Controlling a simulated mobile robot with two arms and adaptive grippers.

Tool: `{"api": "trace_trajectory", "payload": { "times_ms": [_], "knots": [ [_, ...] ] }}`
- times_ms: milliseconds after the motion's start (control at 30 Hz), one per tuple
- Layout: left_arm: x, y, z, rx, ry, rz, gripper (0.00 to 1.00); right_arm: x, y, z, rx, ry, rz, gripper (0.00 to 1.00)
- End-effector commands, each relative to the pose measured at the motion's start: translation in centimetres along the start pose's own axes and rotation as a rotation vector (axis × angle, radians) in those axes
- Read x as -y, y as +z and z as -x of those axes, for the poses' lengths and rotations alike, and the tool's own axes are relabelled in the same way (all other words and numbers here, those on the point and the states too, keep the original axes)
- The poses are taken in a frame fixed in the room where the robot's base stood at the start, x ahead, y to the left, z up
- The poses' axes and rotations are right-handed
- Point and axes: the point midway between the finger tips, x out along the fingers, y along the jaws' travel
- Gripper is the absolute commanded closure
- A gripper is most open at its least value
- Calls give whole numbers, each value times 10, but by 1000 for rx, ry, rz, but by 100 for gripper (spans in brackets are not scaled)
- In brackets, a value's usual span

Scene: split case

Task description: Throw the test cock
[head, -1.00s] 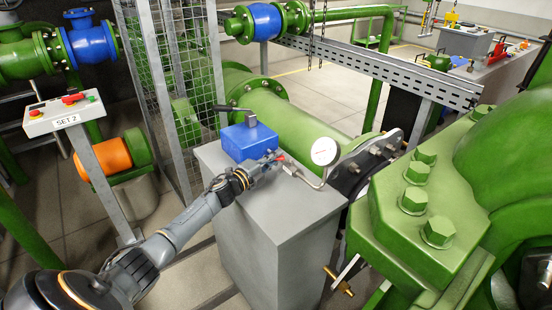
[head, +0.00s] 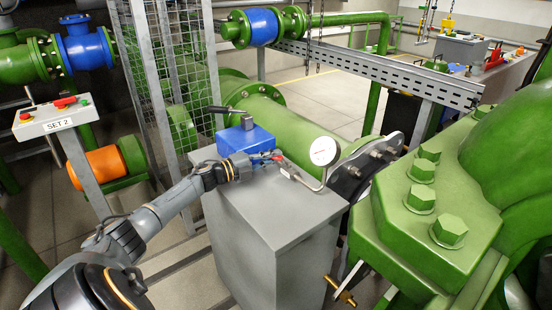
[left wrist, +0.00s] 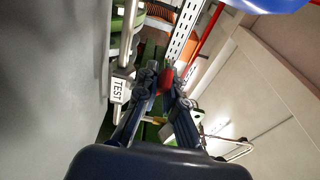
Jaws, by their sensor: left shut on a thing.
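The test cock (head: 289,169) is a small metal valve with a red lever, on the pipe that leads to a white round gauge (head: 323,151) above the grey pedestal. My left gripper (head: 272,157) reaches it from the left. In the left wrist view, the fingers of my left gripper (left wrist: 168,84) are closed on the red lever (left wrist: 166,79), which shows between the tips. A white tag reading TEST (left wrist: 118,90) hangs just left of the fingers there. The fingers hide part of the lever and valve body. My right gripper is not in view.
A blue block (head: 245,142) with a dark handle stands on the grey pedestal (head: 275,205) close behind my left gripper. A wire mesh guard (head: 182,80) rises behind. Large green bolted casing (head: 435,215) fills the right. A SET 2 panel (head: 57,118) stands at left.

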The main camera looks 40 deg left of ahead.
Motion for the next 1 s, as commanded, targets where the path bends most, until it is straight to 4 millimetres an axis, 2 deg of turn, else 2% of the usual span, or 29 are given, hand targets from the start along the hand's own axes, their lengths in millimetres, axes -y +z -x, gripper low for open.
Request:
{"api": "trace_trajectory", "payload": {
  "times_ms": [100, 133, 200, 233, 267, 667, 1000],
  "knots": [
    [-2, -1, 0, -2, 3, 0, 100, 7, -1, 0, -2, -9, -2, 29],
    [-2, -1, 0, -2, 3, 0, 90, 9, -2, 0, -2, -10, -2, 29],
    [-2, -1, 0, -2, 2, 0, 76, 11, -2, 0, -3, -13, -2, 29],
    [-2, -1, 0, -2, 2, 0, 70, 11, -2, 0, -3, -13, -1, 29],
    [-2, -1, 0, -2, 2, 0, 68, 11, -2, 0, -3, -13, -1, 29],
    [-1, 0, 5, 0, 2, -1, 68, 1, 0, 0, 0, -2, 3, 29],
    [-3, -1, 51, -1, 6, 0, 68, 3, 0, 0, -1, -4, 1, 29]
  ]
}}
